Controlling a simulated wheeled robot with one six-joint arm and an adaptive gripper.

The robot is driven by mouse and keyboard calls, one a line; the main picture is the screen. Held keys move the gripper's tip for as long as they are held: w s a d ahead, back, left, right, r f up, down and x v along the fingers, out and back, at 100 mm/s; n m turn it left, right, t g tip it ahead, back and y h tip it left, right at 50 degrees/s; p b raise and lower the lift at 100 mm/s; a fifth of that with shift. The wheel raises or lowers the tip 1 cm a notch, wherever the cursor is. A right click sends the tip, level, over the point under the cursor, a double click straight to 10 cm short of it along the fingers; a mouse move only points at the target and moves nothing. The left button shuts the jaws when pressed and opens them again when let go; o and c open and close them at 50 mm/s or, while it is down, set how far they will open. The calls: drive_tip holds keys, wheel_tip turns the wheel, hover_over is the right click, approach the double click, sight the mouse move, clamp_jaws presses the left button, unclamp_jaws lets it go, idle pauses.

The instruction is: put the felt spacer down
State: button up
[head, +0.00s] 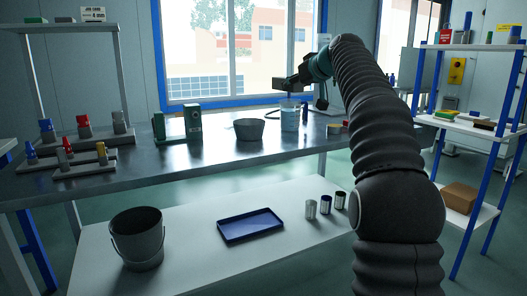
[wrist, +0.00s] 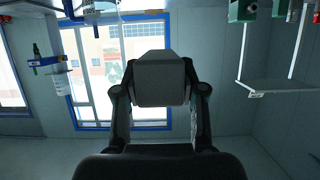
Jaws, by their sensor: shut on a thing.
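The felt spacer is a dark grey block (wrist: 160,78) between the two fingers of my gripper (wrist: 161,92) in the wrist view. In the head view the spacer (head: 284,85) shows as a small dark block at the end of my gripper (head: 299,79). My gripper is shut on it and holds it in the air above the back of the metal bench (head: 215,155), in front of the window. A clear cup with bluish contents (head: 290,118) stands on the bench below it.
A grey bowl (head: 249,130) and green blocks (head: 193,122) stand left of the cup. Racks with coloured pegs (head: 80,160) fill the bench's left end. The lower white table holds a bucket (head: 138,238), a blue tray (head: 250,226) and small cans (head: 326,204).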

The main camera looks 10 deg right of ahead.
drive_tip(key=w+a+f+b, duration=0.3)
drive_tip(key=a+f, duration=0.3)
drive_tip(key=f, duration=0.5)
drive_tip(key=shift+w+a, duration=0.3)
drive_tip(key=shift+w, duration=0.25)
drive_tip(key=shift+f+b, duration=0.3)
drive_tip(key=shift+b, duration=0.1)
drive_tip(key=shift+f, duration=0.25)
drive_tip(key=o, duration=0.8)
drive_tip(key=shift+o, duration=0.2)
drive_tip(key=shift+r, duration=0.15)
